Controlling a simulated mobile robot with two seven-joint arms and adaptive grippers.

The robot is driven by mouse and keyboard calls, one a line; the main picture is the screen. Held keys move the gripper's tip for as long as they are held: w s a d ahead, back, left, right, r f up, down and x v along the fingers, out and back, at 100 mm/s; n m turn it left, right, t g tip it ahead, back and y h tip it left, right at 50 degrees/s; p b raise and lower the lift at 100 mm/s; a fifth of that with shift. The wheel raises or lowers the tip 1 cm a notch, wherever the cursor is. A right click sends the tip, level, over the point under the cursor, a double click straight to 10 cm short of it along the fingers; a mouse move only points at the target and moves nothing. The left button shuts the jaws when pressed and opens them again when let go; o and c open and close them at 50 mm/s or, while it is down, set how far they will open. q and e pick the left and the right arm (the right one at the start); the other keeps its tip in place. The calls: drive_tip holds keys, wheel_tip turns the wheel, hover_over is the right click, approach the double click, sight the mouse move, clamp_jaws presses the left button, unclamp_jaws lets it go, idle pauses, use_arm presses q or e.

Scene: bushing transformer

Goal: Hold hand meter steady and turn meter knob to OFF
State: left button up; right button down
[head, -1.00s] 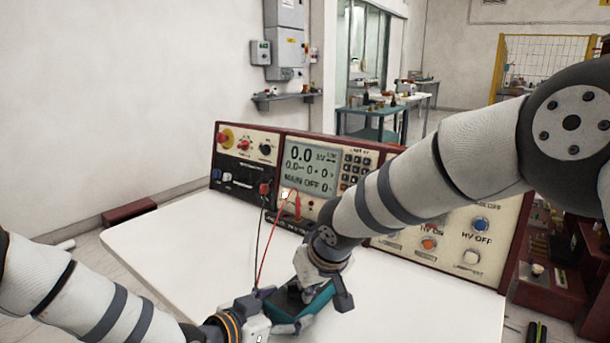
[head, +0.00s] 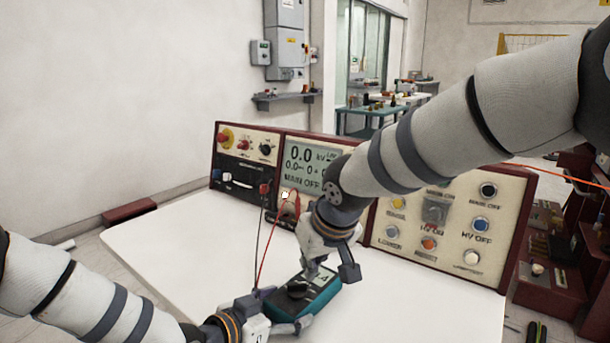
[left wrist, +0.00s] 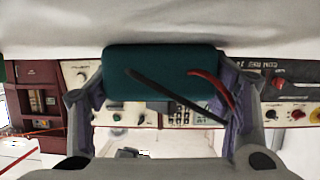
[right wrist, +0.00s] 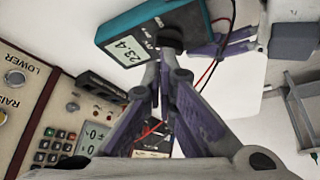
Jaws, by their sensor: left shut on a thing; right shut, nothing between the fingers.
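The teal hand meter (head: 322,301) is held just above the white tabletop. My left gripper (head: 285,318) is shut on it. The left wrist view shows the meter's teal end (left wrist: 165,76) between the two fingers. The dark knob (head: 298,290) is on the meter's face; its setting is too small to read. The right wrist view shows the meter's display (right wrist: 128,52) reading about 23.4, with the knob (right wrist: 171,36) beside it. My right gripper (head: 311,272) is shut and empty, its fingertips (right wrist: 157,70) close to the knob; whether they touch it I cannot tell.
The test console (head: 505,205) with a screen, keys and coloured buttons stands behind the meter. Red and black leads (head: 262,245) run between the meter area and the console. The white tabletop (head: 170,250) is clear to the left and right.

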sight(305, 294)
drive_tip(key=shift+r, duration=0.15)
drive_tip(key=f, duration=0.2)
drive_tip(key=s+a+f, duration=0.1)
drive_tip(key=f, duration=0.1)
drive_tip(key=a+f, duration=0.1)
drive_tip(key=f, duration=0.1)
drive_tip(key=shift+s+a, duration=0.2)
drive_tip(key=shift+s, duration=0.05)
drive_tip(key=shift+w, duration=0.65)
idle(0.9)
drive_tip(key=shift+d, duration=0.15)
drive_tip(key=shift+w+d, duration=0.1)
drive_tip(key=shift+d, duration=0.35)
drive_tip(key=shift+w+d, duration=0.15)
drive_tip(key=shift+d, duration=0.05)
drive_tip(key=shift+w+d, duration=0.15)
idle(0.3)
